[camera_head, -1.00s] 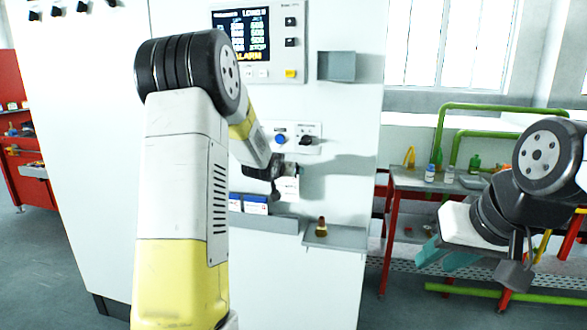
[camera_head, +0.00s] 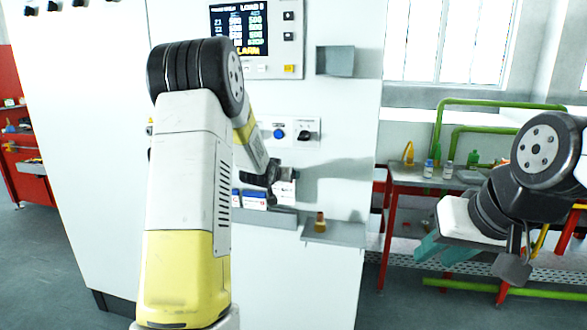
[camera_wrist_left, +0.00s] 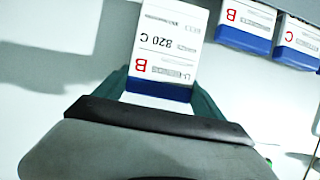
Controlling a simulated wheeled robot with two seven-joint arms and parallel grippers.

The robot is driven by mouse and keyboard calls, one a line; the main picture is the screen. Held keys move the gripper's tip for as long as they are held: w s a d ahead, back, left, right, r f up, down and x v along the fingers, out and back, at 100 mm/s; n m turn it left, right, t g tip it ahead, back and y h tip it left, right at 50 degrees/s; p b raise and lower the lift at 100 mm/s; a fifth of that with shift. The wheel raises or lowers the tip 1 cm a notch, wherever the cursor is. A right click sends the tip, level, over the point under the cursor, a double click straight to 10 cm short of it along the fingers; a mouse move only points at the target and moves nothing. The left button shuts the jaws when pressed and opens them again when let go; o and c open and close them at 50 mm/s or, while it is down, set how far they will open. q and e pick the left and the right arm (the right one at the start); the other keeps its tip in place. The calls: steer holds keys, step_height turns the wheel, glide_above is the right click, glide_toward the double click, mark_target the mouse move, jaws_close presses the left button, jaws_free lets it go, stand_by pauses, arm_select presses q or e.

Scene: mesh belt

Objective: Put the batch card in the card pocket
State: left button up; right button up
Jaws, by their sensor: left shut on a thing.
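The batch card, white with a blue lower edge and a red B, is between the teal fingers of my left gripper (camera_wrist_left: 160,95), which is shut on it. The card (camera_wrist_left: 168,45) reads upside down in the left wrist view; in the head view the card (camera_head: 286,190) shows in front of the cabinet, just above the grey ledge, partly behind my left gripper (camera_head: 272,183). A grey open-topped box, seemingly the card pocket (camera_head: 335,62), is on the cabinet front, above and right of the card. My right gripper (camera_head: 445,252) is open and empty at the right.
Other blue-edged cards stand on the grey ledge (camera_head: 270,219); card B (camera_wrist_left: 245,22) and card C (camera_wrist_left: 298,42) are beside the held card. A small shelf (camera_head: 335,235) carries a brass-coloured object (camera_head: 320,222). Knobs (camera_head: 306,134) and a screen (camera_head: 239,28) are above.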

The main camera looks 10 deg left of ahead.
mark_target(282, 199)
arm_select(q)
steer(key=shift+f, duration=0.85)
steer(key=shift+f, duration=3.8)
steer(key=o, duration=1.3)
steer(key=shift+o, duration=0.2)
steer(key=shift+s, duration=0.1)
steer(key=v, duration=0.7)
steer(key=shift+s+r, duration=0.2)
steer(key=shift+s, duration=0.1)
